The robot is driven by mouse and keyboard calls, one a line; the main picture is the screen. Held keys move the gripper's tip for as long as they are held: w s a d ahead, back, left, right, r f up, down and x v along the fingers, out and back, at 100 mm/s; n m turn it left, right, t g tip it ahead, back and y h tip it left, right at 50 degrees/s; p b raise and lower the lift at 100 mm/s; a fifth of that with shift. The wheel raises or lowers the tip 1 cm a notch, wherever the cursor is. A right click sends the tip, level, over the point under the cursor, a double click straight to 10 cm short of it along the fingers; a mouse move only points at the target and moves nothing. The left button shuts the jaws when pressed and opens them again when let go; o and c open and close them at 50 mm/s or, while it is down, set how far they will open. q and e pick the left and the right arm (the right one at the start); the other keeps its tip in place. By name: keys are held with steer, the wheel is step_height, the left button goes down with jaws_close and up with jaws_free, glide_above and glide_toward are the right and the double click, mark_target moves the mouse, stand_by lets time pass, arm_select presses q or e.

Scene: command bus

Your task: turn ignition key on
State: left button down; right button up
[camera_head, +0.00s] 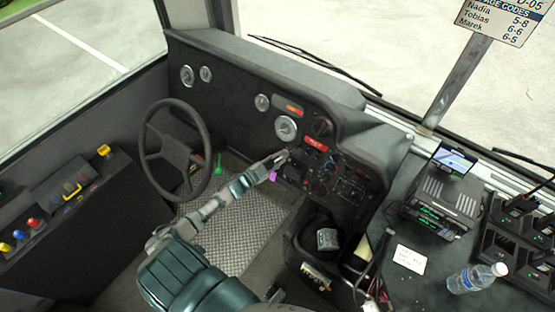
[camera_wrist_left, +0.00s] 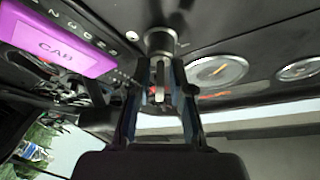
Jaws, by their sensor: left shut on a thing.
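The ignition key (camera_wrist_left: 160,75) sits at a round metal ignition lock (camera_wrist_left: 160,42) on the dark dashboard, in the left wrist view. My left gripper (camera_wrist_left: 160,88) is shut on the key, with one finger on each side of it. A purple tag marked CAB (camera_wrist_left: 65,40) hangs beside the lock. In the head view my left gripper (camera_head: 283,157) reaches the dashboard right of the steering wheel, and the purple tag (camera_head: 273,176) shows just below it. The key itself is too small to make out there. My right gripper cannot be made out.
The steering wheel (camera_head: 174,148) stands left of my left arm. Round gauges (camera_head: 286,128) and switches surround the lock area. A radio unit (camera_head: 442,200), a water bottle (camera_head: 476,278) and handset chargers (camera_head: 515,245) stand on the right counter. A dark bin (camera_head: 325,240) stands below the dashboard.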

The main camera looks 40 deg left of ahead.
arm_select(q)
steer(key=c, duration=1.3)
jaws_free()
steer(key=v, duration=1.2)
steer(key=shift+f, duration=0.1)
